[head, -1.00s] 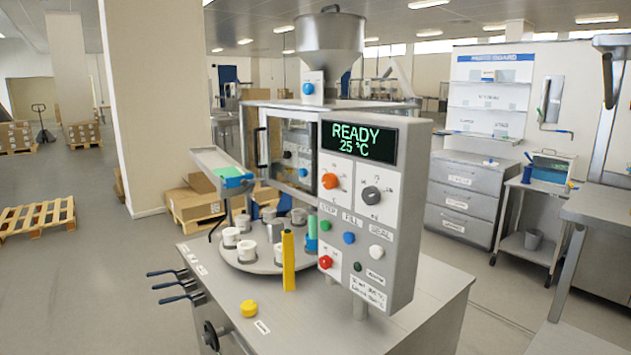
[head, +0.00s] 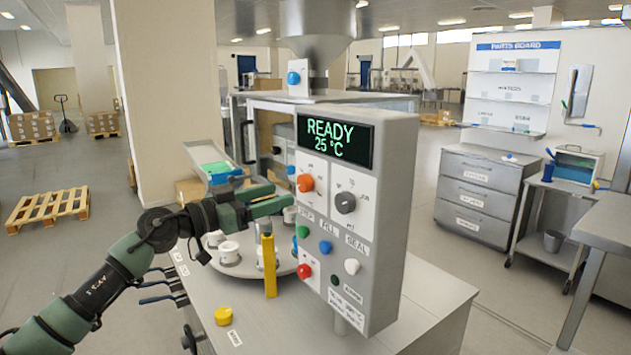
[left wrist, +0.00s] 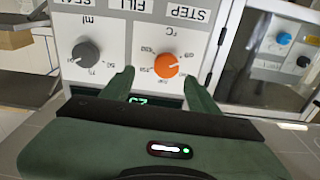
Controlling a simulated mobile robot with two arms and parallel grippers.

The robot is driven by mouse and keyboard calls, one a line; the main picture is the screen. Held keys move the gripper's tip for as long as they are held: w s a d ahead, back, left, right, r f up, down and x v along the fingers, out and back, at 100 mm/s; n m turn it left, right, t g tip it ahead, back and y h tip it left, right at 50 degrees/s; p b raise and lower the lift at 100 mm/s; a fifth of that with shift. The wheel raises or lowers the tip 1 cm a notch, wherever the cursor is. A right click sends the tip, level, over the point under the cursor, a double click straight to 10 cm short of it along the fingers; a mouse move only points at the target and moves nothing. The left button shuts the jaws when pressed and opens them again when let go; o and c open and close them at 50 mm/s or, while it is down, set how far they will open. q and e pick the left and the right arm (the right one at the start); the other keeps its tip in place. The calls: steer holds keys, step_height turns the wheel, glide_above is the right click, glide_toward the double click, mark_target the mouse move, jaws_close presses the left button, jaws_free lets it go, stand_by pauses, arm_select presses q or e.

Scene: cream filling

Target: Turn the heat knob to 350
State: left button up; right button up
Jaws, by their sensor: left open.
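The orange heat knob (head: 305,183) is on a white dial plate on the front of the grey control panel (head: 388,190). The panel's display (head: 335,139) reads READY 25 °C. My left gripper (head: 283,197) is open just left of the knob, its fingers pointing at the panel. In the left wrist view, which shows the panel upside down, the orange knob (left wrist: 166,64) appears between and beyond the open fingers, apparently untouched. Small scale numbers surround it, too small to read surely. My right gripper is not in view.
A grey knob (head: 345,203) sits right of the orange one, with several buttons below. A yellow upright bar (head: 269,264) and a turntable (head: 232,268) with white cups stand close under my left arm.

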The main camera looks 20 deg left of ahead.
mark_target(301, 183)
arm_select(q)
steer(key=shift+g+y, duration=0.3)
steer(key=w+p, duration=0.1)
steer(key=w, duration=0.1)
steer(key=w+d+r+p, duration=0.1)
steer(key=w, duration=0.1)
steer(key=w+d, duration=0.1)
steer(key=w, duration=0.1)
steer(key=shift+r+p, duration=0.2)
steer(key=shift+p, duration=0.2)
steer(key=shift+w+d, duration=0.15)
steer(key=shift+d, duration=0.05)
steer(key=shift+f, duration=0.1)
jaws_close()
